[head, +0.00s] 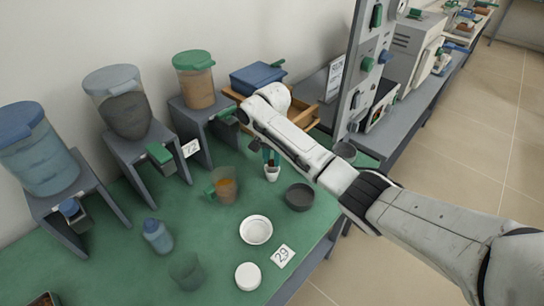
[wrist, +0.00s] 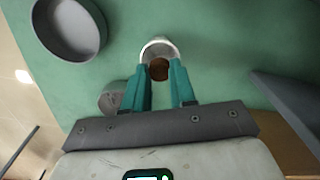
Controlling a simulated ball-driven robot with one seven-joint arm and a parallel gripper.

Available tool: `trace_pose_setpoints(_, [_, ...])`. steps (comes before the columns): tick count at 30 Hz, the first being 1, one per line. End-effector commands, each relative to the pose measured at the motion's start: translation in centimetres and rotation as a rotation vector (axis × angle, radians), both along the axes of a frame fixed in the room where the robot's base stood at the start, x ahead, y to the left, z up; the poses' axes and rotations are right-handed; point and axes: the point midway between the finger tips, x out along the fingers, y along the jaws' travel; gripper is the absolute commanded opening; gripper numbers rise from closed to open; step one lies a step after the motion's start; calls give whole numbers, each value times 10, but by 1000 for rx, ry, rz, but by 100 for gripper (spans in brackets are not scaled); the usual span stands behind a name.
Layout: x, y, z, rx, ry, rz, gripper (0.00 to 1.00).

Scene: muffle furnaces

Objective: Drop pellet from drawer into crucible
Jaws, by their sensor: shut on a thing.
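The white crucible (head: 272,175) stands on the green bench mat, and it also shows in the wrist view (wrist: 161,45). My gripper (wrist: 160,76) has teal fingers and points down at the crucible. A round brown pellet (wrist: 159,69) sits between the fingertips, and they are shut on it. In the wrist view the pellet overlaps the crucible's opening; its height above the rim cannot be told. In the head view my fingers (head: 269,157) are just above the crucible, and the pellet is not clearly visible. A wooden drawer unit (head: 303,115) stands behind my arm, partly hidden by it.
A dark grey bowl (head: 299,197) stands right of the crucible. A clear beaker with orange contents (head: 225,188) is to its left. A white dish (head: 256,230) and number card 29 (head: 283,256) lie in front. Lidded hoppers on grey stands line the wall. A grey panel (head: 357,75) rises behind.

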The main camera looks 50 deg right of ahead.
Motion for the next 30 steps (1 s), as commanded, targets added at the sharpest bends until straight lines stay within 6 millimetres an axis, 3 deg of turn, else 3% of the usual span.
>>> trace_pose_setpoints(9, [0, 0, 0, -1, 1, 0, 0])
trace_pose_setpoints(10, [0, 0, 0, -1, 1, 0, 26])
trace_pose_setpoints(19, [0, 0, 0, 0, 0, 1, 55])
trace_pose_setpoints(30, [0, 0, 0, 0, 0, 1, 55])
